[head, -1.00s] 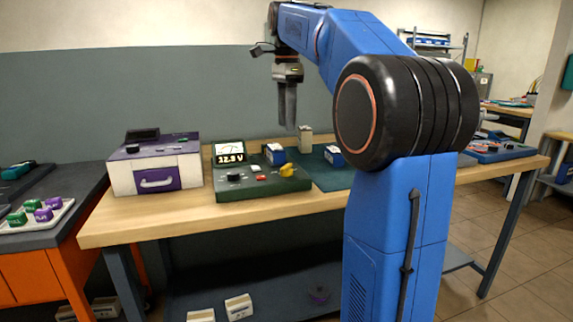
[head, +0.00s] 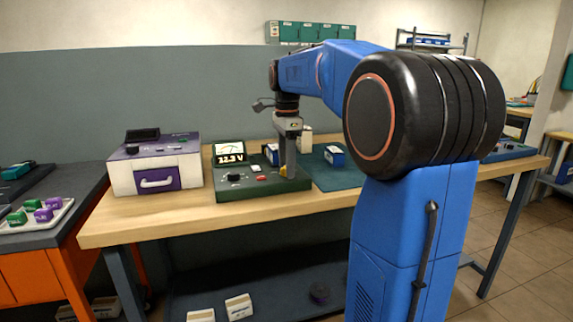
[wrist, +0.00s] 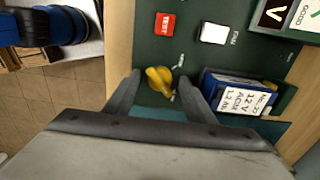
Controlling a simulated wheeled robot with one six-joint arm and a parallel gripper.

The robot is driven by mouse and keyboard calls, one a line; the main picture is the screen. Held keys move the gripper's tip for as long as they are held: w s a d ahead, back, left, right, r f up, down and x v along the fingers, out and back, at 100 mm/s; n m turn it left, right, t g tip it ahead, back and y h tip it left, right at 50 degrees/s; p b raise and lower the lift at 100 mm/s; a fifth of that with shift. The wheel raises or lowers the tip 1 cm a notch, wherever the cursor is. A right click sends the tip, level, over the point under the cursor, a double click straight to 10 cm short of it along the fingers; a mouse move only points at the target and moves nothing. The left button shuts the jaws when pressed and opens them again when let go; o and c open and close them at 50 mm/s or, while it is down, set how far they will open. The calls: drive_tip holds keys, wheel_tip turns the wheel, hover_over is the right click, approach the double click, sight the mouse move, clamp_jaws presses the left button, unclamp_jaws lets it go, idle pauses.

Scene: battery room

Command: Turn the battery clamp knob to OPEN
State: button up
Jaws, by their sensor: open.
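The yellow clamp knob (wrist: 158,79) sits on the dark green tester panel (wrist: 190,58), between the two fingertips of my gripper (wrist: 155,88) in the wrist view. My gripper is open, with a gap to the knob on each side. In the head view my gripper (head: 288,172) points down over the right end of the green tester (head: 225,192) and mostly hides the knob (head: 284,171). A blue and white battery (wrist: 237,92) sits right of the fingers in the wrist view. Small panel lettering near the knob is unreadable.
The panel has a red TEST button (wrist: 165,24), a white FAN button (wrist: 214,33) and a voltage display (head: 230,159). A purple and white box (head: 155,165) stands to the left on the wooden bench (head: 120,226). Another battery (head: 334,155) lies on the green mat (head: 335,178).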

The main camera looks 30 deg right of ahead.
drive_tip(key=shift+c, duration=0.4)
drive_tip(key=c, duration=0.9)
drive_tip(key=shift+c, duration=0.2)
